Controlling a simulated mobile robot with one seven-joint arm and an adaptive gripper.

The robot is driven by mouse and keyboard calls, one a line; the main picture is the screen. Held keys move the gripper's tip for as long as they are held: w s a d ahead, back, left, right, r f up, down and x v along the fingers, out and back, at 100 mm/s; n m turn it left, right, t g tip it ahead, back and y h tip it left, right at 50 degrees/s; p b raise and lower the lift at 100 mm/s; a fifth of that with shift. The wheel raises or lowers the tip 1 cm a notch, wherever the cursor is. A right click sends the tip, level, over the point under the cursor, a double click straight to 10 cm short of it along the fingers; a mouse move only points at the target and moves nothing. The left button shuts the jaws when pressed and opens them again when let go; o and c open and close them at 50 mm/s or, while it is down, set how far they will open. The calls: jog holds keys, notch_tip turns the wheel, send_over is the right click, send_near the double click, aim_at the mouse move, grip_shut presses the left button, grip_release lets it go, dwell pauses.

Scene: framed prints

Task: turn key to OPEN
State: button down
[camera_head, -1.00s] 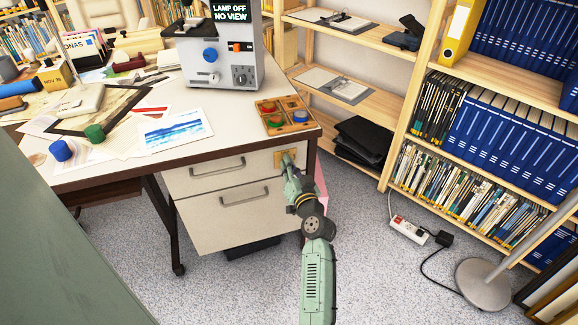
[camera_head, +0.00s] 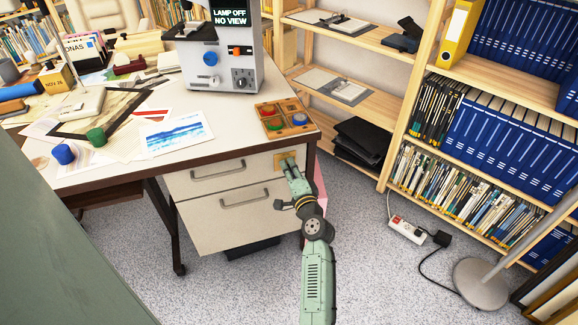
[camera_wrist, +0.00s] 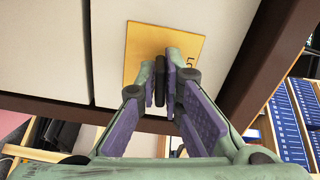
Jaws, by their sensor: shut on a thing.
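A yellow-orange lock plate (camera_head: 280,157) is on the front of the desk's upper drawer, near its right end. In the wrist view the plate (camera_wrist: 140,45) looks tilted, and part of its marking shows at its right side but is not readable in full. My gripper (camera_head: 289,164) is at the plate. In the wrist view its two fingers are closed on a dark, thin key (camera_wrist: 160,74) that stands out from the plate. The fingers hide much of the key and the plate's middle, and I cannot read an OPEN mark.
The desk (camera_head: 232,117) carries a wooden tray (camera_head: 270,113) with coloured pieces right above the lock. A grey viewer machine (camera_head: 222,60) stands behind. A bookshelf (camera_head: 470,130) is at the right. The floor (camera_head: 370,270) right of my arm is mostly clear.

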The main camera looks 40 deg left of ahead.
jog(key=shift+w+r+m, duration=0.1)
jog(key=shift+m, duration=0.9)
jog(key=shift+p, duration=0.3)
jog(key=c, duration=1.8)
grip_release()
jog(key=shift+o, duration=0.2)
jog(key=v, duration=1.2)
